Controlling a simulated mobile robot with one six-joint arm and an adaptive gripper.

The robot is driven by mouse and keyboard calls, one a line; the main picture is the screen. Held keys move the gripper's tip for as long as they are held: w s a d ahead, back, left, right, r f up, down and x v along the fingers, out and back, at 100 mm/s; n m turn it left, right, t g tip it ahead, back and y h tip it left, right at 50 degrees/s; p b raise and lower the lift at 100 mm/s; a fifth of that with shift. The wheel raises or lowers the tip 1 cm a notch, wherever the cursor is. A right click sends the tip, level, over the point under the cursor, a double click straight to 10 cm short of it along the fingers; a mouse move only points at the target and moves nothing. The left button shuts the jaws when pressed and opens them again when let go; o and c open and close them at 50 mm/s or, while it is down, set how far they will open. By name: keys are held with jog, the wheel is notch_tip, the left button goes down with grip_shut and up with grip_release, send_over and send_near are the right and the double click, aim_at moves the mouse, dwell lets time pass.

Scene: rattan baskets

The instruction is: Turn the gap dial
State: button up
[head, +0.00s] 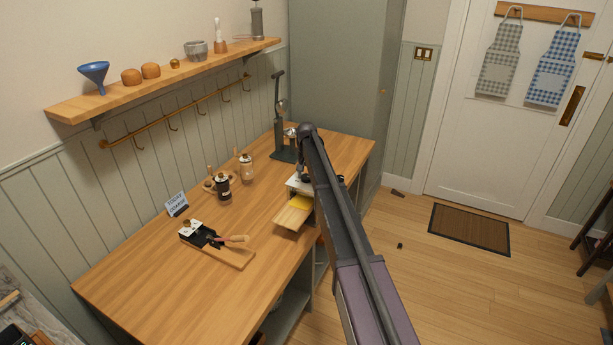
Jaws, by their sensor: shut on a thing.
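A small pale machine (297,186) stands at the right edge of the wooden counter, largely covered by my arm. A wooden board with a yellow sheet (300,202) on it juts out from its front. I cannot make out the gap dial. My arm comes in from the lower right and bends down at the machine. My gripper's fingers are hidden behind the arm. Small dark parts show on both sides of the arm at the machine, and I cannot tell whether they belong to the machine or to my gripper.
The counter (135,285) is clear at its near left. On it are a black-and-white device on a board (228,254), a small sign (176,204), a dark jar (223,188), a pale jar (246,168) and a tall dark stand (278,115). A wall shelf (115,100) hangs above.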

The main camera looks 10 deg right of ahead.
jog(key=n, duration=1)
jog(key=shift+n, duration=0.4)
jog(key=n, duration=0.4)
dwell(0.4)
jog(key=o, duration=1.1)
jog(key=shift+o, duration=0.2)
jog(key=shift+m, duration=0.4)
